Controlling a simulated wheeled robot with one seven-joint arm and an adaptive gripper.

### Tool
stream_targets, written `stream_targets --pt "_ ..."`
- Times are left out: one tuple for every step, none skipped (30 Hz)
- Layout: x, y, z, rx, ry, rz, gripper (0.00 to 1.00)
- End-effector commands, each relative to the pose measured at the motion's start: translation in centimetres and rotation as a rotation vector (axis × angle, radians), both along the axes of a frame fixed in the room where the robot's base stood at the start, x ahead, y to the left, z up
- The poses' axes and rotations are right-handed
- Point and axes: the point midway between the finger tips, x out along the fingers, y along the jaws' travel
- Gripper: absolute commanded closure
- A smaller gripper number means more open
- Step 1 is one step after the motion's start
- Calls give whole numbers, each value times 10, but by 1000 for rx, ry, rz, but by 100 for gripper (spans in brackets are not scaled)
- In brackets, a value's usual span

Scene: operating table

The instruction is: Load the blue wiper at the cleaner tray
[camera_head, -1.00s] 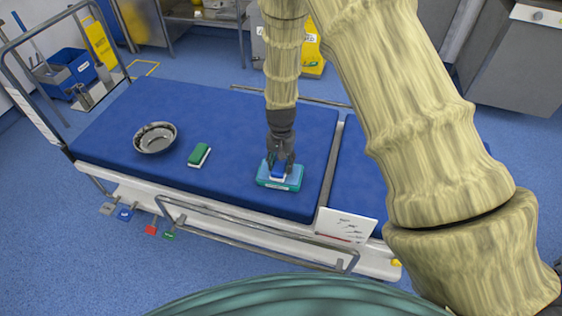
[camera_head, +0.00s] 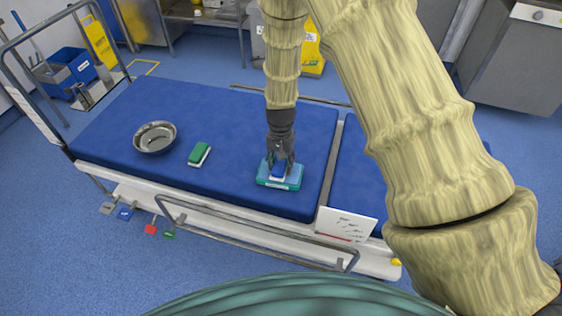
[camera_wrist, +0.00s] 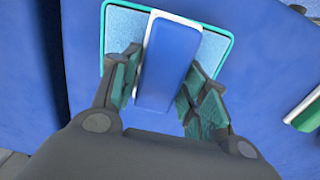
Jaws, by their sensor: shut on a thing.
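The blue wiper (camera_head: 279,169) has a blue top and a pale base; it also shows in the wrist view (camera_wrist: 170,62). My gripper (camera_head: 281,166) points down and is shut on the wiper, with one finger on each side of it in the wrist view (camera_wrist: 164,70). The cleaner tray (camera_head: 263,181) is teal-rimmed with a light blue inside and lies on the blue table pad. Its rim (camera_wrist: 103,35) frames the wiper in the wrist view. The wiper is over the tray's inside; I cannot tell whether its base touches the tray floor.
A green wiper (camera_head: 199,154) with a white base lies left of the tray on the pad (camera_head: 228,125). A steel bowl (camera_head: 155,138) stands farther left. A metal side rail (camera_head: 250,226) runs along the table's front. The pad between green wiper and tray is clear.

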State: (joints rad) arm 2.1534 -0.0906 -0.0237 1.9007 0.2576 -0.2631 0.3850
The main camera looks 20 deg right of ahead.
Motion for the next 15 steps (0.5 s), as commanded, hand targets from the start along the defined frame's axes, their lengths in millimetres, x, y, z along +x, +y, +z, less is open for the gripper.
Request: stream_targets --pt "0 0 -1 0 0 0 75" --pt "0 0 -1 0 0 0 75" --pt "0 0 -1 0 0 0 75" --pt "0 0 -2 0 0 0 75" --pt "0 0 -2 0 0 0 75" --pt "0 0 -2 0 0 0 75" --pt "0 0 -2 0 0 0 75" --pt "0 0 -3 0 0 0 75" --pt "0 0 -3 0 0 0 75" --pt "0 0 -3 0 0 0 75" --pt "0 0 -4 0 0 0 75" --pt "0 0 -4 0 0 0 75" --pt "0 0 -4 0 0 0 75" --pt "0 0 -5 0 0 0 75" --pt "0 0 -5 0 0 0 75"
